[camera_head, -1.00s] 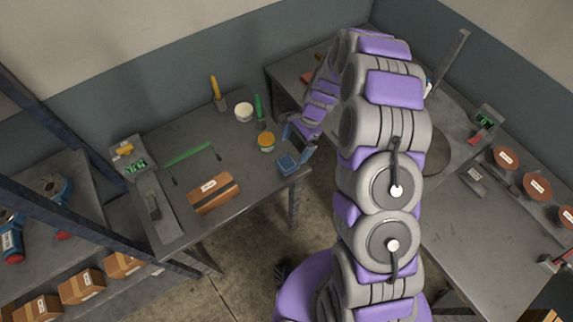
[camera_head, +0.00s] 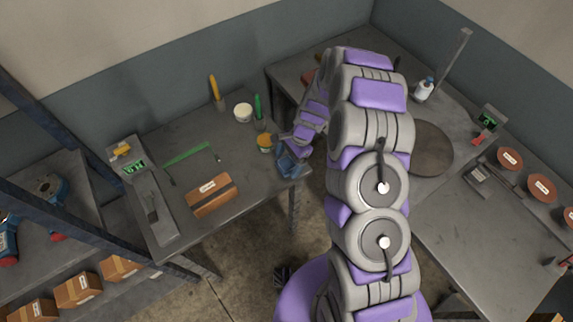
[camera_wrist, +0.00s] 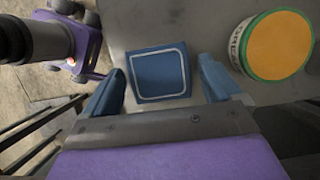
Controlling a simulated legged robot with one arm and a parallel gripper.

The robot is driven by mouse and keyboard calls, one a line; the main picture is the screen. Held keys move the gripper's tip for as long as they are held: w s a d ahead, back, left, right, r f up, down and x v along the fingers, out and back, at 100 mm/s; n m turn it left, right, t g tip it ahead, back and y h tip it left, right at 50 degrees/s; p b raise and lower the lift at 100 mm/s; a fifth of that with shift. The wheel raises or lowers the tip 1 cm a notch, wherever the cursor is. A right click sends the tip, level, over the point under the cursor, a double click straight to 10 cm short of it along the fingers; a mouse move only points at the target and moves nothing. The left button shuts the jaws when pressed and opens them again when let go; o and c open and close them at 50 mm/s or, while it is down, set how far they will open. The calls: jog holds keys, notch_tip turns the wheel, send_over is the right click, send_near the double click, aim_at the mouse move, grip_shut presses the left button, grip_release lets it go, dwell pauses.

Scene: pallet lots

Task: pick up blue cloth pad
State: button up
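The blue cloth pad (camera_wrist: 158,74), square with a pale stitched outline, lies flat near the right edge of the left table (camera_head: 232,160). In the head view my gripper (camera_head: 291,152) is right over the pad and hides much of it. In the wrist view my gripper (camera_wrist: 160,92) is open, with one blue finger on either side of the pad's near part. There is a gap between each finger and the pad. The pad is not held.
A round tin with an orange lid and green rim (camera_wrist: 276,45) stands close beside the right finger; it also shows in the head view (camera_head: 266,141). A cardboard box (camera_head: 213,195), a white tub (camera_head: 243,111) and a scale (camera_head: 134,166) stand on the same table.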

aim_at(283, 166)
jog(key=c, duration=0.8)
jog(key=shift+r, duration=0.8)
jog(key=shift+c, duration=0.2)
notch_tip(283, 166, up, 2)
jog(key=shift+r+p, duration=0.25)
jog(key=shift+p, duration=0.4)
jog(key=s+d+p, duration=0.1)
jog(key=s+d, duration=0.1)
jog(key=s, duration=0.5)
jog(key=s+d+r, duration=0.1)
jog(key=s+d, duration=0.1)
jog(key=s, duration=0.6)
jog(key=shift+s+p, duration=0.25)
jog(key=shift+p, duration=0.15)
jog(key=w+d+r+n+h, duration=0.1)
jog(key=w+d+r+n, duration=0.2)
jog(key=w+r, duration=0.3)
jog(key=w+d+r+n+g+h, duration=0.1)
jog(key=w+d+r+n, duration=0.2)
jog(key=w+r, duration=0.3)
jog(key=w+d+r+n+g+h, duration=0.1)
jog(key=w+d+r+n, duration=0.2)
jog(key=w+r+n, duration=0.2)
jog(key=shift+w+d+r+h, duration=0.35)
jog(key=shift+w+r, duration=0.3)
jog(key=shift+w, duration=0.5)
